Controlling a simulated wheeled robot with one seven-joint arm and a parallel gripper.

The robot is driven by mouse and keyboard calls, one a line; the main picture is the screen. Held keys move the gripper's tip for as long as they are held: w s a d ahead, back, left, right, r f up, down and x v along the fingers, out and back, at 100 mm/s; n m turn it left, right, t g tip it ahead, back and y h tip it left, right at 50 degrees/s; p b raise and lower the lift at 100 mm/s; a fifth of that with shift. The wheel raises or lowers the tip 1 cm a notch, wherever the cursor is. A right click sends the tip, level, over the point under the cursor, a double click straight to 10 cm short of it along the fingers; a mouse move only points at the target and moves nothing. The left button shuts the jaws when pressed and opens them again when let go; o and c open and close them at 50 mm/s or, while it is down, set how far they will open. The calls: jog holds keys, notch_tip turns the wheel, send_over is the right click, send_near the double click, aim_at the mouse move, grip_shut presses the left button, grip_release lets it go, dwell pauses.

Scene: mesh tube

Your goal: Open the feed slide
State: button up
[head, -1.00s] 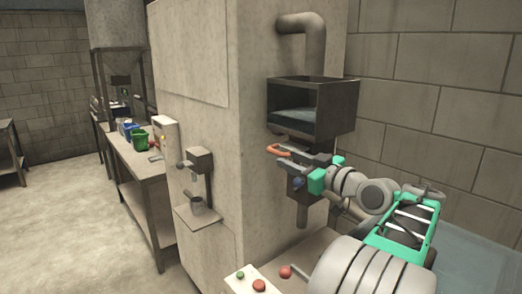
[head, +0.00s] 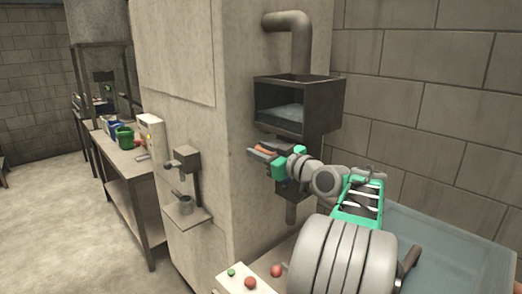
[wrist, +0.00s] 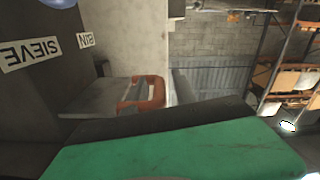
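The feed slide is a flat grey plate with an orange loop handle under the dark feed box (head: 322,108) on the concrete column. In the wrist view the plate (wrist: 103,93) sticks out sideways and the orange handle (wrist: 155,92) is at its end. In the head view the orange handle (head: 265,150) shows among the dark fingers of my gripper (head: 262,154). In the wrist view a green and black part of my gripper fills the bottom, just below the handle. Whether the fingers press on the handle is not clear.
Labels "SIEVE" (wrist: 30,52) and "BIN" (wrist: 87,40) are close beside the slide.

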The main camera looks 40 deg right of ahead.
grip_shut()
dwell(1.2)
